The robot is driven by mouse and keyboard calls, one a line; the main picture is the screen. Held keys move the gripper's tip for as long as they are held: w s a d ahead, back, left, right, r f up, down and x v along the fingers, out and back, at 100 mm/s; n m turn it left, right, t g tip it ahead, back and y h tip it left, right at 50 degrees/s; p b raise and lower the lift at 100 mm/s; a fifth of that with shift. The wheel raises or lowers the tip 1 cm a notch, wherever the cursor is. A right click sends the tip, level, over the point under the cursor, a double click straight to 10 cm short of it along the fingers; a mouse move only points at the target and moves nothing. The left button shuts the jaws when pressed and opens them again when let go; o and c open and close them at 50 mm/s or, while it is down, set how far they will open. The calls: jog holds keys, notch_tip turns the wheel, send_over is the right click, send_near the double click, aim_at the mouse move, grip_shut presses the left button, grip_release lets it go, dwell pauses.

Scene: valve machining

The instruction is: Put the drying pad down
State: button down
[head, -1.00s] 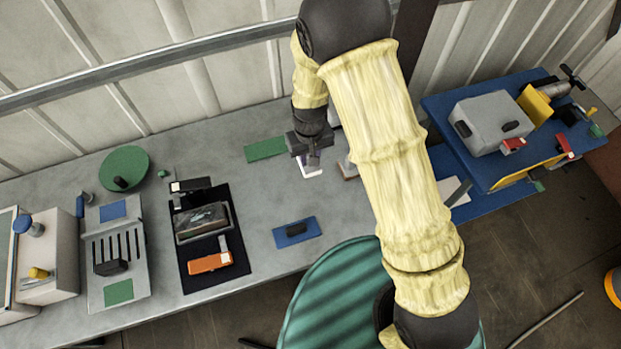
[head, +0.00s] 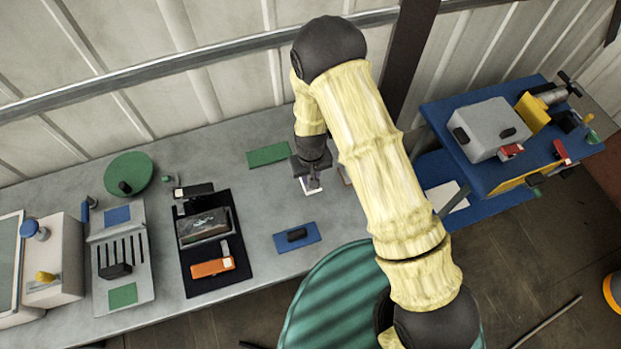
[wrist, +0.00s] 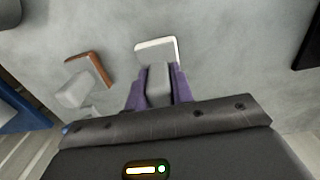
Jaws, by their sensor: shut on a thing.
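My gripper (head: 312,188) is shut on a grey block (wrist: 158,82), which looks like the handle of the drying pad. The pad appears as a pale, white-edged piece (wrist: 157,42) just beyond my fingertips in the wrist view. In the head view the white pad (head: 305,184) shows under my gripper, over the grey bench (head: 255,205). Fingers and handle hide much of the pad. I cannot tell whether it touches the bench top.
A brown-edged piece with a grey block (wrist: 75,92) lies close on the left in the wrist view. In the head view, a green pad (head: 269,154) lies behind left, a blue pad (head: 285,240) in front. Bare bench lies left of my gripper.

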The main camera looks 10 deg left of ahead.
jog(key=shift+f+p, duration=0.35)
jog(key=shift+f, duration=1.05)
jog(key=shift+f, duration=0.1)
jog(key=c, duration=1.2)
grip_release()
notch_tip(320, 180, up, 11)
jog(key=b, duration=0.4)
jog(key=shift+r, duration=0.65)
